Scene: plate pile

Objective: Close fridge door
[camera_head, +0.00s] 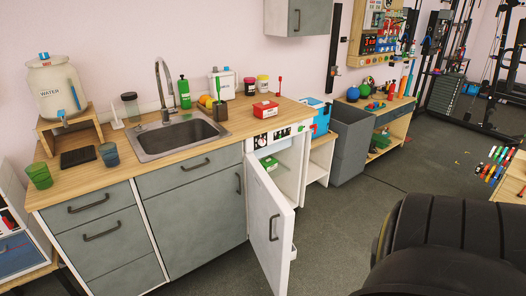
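Some of the fridge's inside shows, with a green item (269,163) on a shelf. A large dark rounded shape at the lower right seems to be part of my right arm; its fingertips do not show. My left gripper does not show.
The counter (222,125) holds a sink (180,136), a water dispenser (57,88), cups and a red box (266,109). A grey bin (350,140) stands right of the fridge. The grey floor (345,215) in front of and right of the door is clear.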

